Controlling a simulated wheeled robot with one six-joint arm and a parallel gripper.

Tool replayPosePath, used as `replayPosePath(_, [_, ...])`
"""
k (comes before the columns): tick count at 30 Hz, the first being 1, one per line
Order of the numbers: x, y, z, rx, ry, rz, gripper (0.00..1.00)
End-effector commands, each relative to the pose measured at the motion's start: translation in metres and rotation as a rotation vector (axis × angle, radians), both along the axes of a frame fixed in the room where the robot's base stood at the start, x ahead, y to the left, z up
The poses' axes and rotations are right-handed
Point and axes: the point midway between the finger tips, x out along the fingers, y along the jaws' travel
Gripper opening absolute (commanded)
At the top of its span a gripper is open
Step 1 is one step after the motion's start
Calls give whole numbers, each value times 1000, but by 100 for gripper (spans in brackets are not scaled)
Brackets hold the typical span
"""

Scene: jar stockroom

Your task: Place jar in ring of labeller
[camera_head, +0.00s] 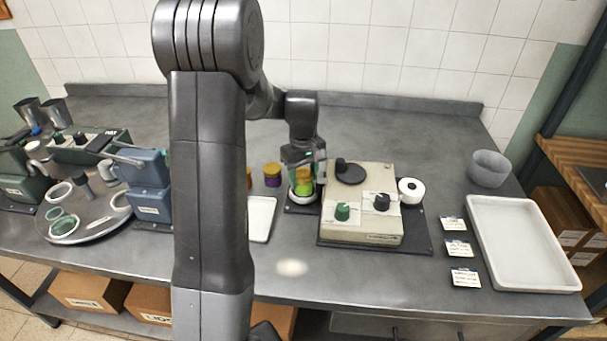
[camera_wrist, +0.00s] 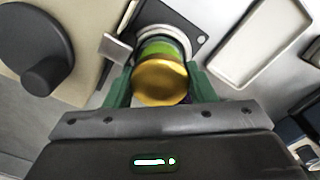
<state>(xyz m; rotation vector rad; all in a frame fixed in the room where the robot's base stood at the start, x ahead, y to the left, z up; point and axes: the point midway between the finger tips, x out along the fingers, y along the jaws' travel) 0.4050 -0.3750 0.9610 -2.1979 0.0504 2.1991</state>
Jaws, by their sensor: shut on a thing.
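The jar has a gold lid and green contents, seen in the head view (camera_head: 304,189) and the wrist view (camera_wrist: 160,82). My gripper (camera_head: 304,172) is shut on it, with green fingers on either side of the jar in the wrist view (camera_wrist: 161,88). The labeller (camera_head: 361,216) is a beige box with a green knob and dark knobs. Its pale ring (camera_wrist: 185,36) sits on a dark plate at the labeller's left side. The jar's lower end is at the ring; I cannot tell whether it rests on the bottom, as the lid and fingers hide it.
A jar with purple contents (camera_head: 272,176) stands left of the ring. A white tray (camera_head: 262,219) lies to the front left. A white roll (camera_head: 411,191) is right of the labeller. A large white tray (camera_head: 522,246), small label cards (camera_head: 459,248) and a grey bowl (camera_head: 490,168) are further right.

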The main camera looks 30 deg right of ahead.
Motion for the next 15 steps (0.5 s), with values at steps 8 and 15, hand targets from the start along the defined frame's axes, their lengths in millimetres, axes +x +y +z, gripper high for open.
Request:
replayPosePath(8, [0,0,-3,0,0,0,64])
replayPosePath(15, [0,0,-3,0,0,0,72])
